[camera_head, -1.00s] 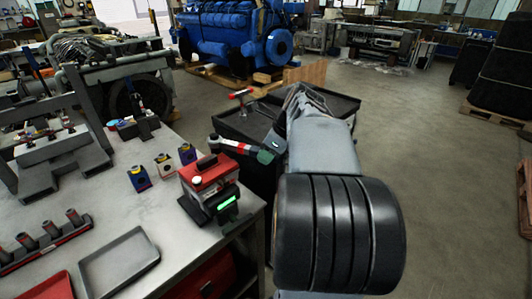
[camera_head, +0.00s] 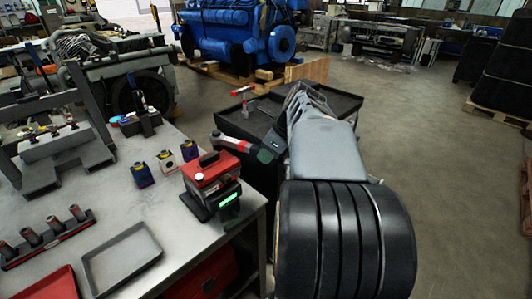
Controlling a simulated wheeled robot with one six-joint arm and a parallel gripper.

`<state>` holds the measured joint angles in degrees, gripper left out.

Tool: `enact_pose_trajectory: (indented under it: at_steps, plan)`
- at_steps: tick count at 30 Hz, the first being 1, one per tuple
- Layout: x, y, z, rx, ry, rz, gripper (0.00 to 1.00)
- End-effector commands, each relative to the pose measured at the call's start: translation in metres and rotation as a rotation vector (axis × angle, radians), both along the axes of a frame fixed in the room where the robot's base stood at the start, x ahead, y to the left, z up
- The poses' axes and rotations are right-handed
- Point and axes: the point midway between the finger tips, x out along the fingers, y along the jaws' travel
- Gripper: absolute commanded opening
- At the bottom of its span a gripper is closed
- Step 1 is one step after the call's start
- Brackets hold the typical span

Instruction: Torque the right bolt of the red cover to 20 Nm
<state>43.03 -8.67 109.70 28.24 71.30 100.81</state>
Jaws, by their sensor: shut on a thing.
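My gripper (camera_head: 272,150), at the far end of my arm, is shut on a torque wrench (camera_head: 238,145) with a red, pale and dark green body. The wrench points left, and its dark head is in the air beside the table's right edge. The fingers are largely hidden by my arm. A red-topped box (camera_head: 211,173) with a black handle and a lit green display stands on the table below and left of the wrench head. I cannot tell whether it is the red cover, and no right bolt of a red cover can be made out.
Three small blocks (camera_head: 165,161) stand left of the red-topped box. A grey tray (camera_head: 150,243) and a socket rack (camera_head: 62,243) are at the front left. A grey fixture (camera_head: 60,150) stands behind. A black cart (camera_head: 345,105) is behind my arm. Open floor lies right.

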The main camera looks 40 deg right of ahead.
Motion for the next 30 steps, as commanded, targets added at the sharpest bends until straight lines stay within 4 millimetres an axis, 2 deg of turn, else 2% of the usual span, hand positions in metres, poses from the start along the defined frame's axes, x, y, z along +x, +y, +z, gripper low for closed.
enact_pose_trajectory:
  at_steps: [10,30]
  plan:
    - [-0.004,0.011,-0.001,0.005,0.006,-0.029,0.0]
    - [-0.007,0.018,0.0,0.005,0.007,-0.079,0.0]
